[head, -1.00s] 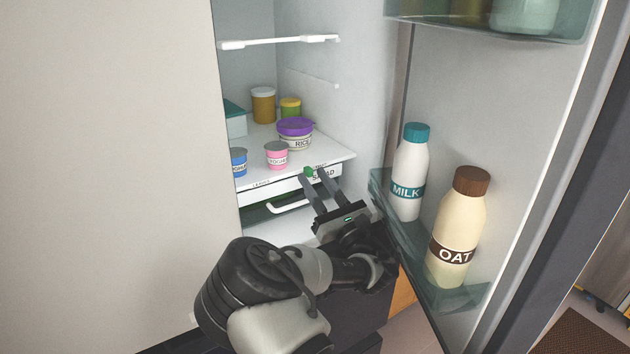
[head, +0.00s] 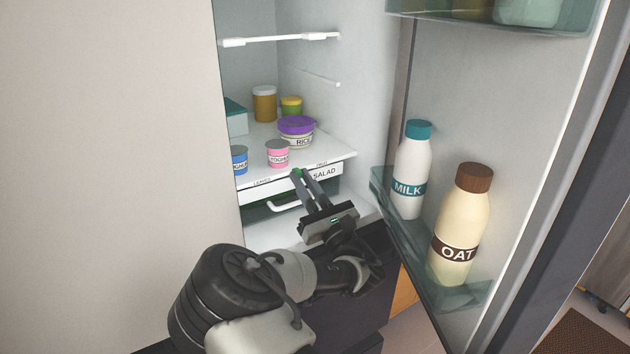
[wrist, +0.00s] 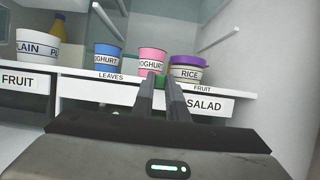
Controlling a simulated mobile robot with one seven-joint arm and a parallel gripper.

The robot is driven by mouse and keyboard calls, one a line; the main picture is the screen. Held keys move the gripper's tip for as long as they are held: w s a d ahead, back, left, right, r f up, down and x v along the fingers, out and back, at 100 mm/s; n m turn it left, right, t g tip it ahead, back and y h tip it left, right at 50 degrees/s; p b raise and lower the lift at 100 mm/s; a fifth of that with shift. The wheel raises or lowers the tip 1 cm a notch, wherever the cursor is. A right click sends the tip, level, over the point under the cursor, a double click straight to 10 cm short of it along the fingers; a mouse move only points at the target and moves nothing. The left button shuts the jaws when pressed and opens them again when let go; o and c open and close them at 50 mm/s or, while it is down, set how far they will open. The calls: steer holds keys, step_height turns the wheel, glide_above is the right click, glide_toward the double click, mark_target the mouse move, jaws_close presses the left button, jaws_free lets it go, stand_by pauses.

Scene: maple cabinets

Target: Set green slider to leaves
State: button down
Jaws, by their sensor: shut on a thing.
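The green slider (wrist: 160,82) sits on the front edge of the fridge shelf above the drawer labelled SALAD. It lies between the LEAVES mark (wrist: 111,76) on its left and the FRUIT mark (wrist: 202,88) on its right. In the head view the slider (head: 298,173) shows as a small green spot at my fingertips. My gripper (head: 302,176) is shut on the slider, with its fingers hiding part of it. The LEAVES mark in the head view (head: 262,183) is left of my fingers.
Yoghurt cups (head: 278,153) and a purple-lidded rice tub (head: 296,132) stand on the shelf just behind the slider. The salad drawer's white handle (head: 285,203) is below my fingers. The open door, holding milk (head: 412,170) and oat (head: 460,225) bottles, is close on the right.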

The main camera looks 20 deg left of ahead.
steer(key=shift+s+a, duration=1.3)
steer(key=shift+s, duration=0.2)
steer(key=c, duration=1.7)
jaws_free()
steer(key=shift+s, duration=0.1)
steer(key=shift+b+v, duration=0.55)
steer(key=shift+v, duration=8.15)
steer(key=shift+f, duration=0.1)
